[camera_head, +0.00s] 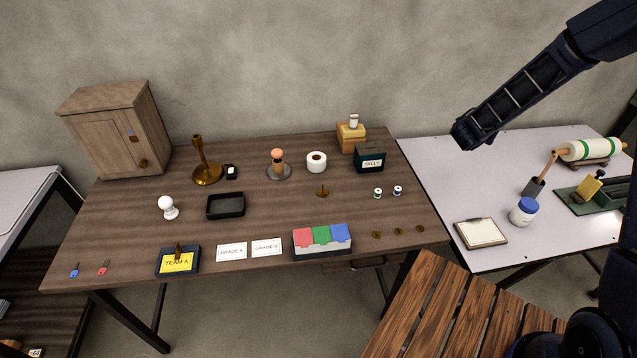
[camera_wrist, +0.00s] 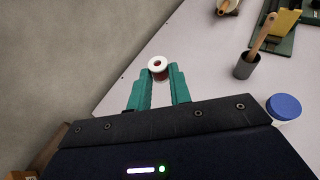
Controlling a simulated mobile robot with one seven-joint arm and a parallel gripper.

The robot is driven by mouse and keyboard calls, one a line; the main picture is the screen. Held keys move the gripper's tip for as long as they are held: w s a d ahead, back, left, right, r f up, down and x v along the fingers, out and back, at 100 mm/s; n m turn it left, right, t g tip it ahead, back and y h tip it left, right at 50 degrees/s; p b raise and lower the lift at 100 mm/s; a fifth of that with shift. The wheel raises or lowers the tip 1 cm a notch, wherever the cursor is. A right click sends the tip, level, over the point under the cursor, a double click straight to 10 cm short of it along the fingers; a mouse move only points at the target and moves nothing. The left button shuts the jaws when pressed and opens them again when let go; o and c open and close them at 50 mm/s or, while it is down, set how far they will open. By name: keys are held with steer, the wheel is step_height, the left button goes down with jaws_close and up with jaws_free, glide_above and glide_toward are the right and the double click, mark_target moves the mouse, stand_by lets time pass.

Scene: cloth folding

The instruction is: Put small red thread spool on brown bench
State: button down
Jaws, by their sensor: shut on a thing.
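My gripper (camera_wrist: 159,80) shows in the wrist view with its teal fingers shut on the small red thread spool (camera_wrist: 158,64). The spool has a white rim with a dark hole and red thread below it. It sits between the fingertips, above the edge of the white table, near the wall. In the head view my dark arm reaches in from the upper right, but the fingers and the spool cannot be made out there. The brown bench (camera_head: 455,312), made of wooden slats, stands at the lower right of the head view, its slatted top bare where visible.
The brown table (camera_head: 300,215) holds several things, among them a green spool (camera_head: 377,193) and a blue spool (camera_head: 398,190). The white table (camera_head: 440,170) on the right carries a clipboard (camera_head: 481,233), a blue-lidded jar (camera_head: 523,211) and a dark cup (camera_head: 534,188) with a handle in it.

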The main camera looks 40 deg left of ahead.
steer(key=s+a+r+n+y, duration=0.2)
steer(key=s+a+n+y, duration=0.35)
steer(key=s+a, duration=1.1)
steer(key=n+g+y, duration=0.4)
steer(key=n+y, duration=0.1)
steer(key=y, duration=0.1)
glide_above(359, 204)
step_height(359, 204, down, 19)
steer(key=shift+d+f, duration=0.1)
steer(key=c, duration=1.3)
jaws_free()
steer(key=shift+f, duration=0.1)
